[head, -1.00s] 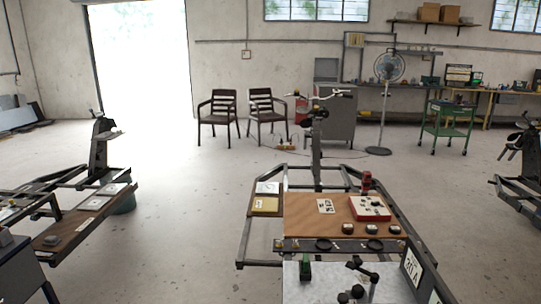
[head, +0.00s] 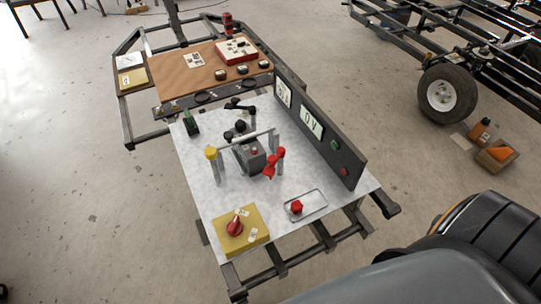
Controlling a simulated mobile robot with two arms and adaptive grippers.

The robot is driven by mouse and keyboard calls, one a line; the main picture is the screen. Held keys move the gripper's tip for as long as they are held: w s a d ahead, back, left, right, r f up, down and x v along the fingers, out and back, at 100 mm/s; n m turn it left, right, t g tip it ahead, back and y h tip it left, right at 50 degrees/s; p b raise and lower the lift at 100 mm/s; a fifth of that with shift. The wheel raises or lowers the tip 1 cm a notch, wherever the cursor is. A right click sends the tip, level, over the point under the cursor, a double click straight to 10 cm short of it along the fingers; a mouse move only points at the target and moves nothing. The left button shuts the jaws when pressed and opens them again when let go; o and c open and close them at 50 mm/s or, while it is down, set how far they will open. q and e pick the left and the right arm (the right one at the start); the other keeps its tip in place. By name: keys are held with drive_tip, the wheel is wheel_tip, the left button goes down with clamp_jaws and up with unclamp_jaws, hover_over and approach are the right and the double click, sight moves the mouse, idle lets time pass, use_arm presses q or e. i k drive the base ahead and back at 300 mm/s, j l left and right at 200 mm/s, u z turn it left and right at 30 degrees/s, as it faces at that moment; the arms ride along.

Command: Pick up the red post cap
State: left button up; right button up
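A small red knob-like piece (head: 297,207) sits inside a thin rectangular outline at the front right of the white tabletop (head: 240,193). A yellow cap (head: 211,153) tops the left post. A light bar (head: 247,139) runs between the posts, above a grey block (head: 249,157). I cannot tell for certain which red piece is the post cap. Neither of my grippers is in the head view.
A yellow box (head: 241,231) with a red knob stands at the tabletop's front left corner. A dark upright panel (head: 320,132) lines the right edge. Behind is a brown board (head: 195,68) with a red-edged tray (head: 238,49). Floor to the left is open.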

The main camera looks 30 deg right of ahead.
sight(296, 207)
drive_tip(key=l+z, duration=0.1)
drive_tip(key=z, duration=1)
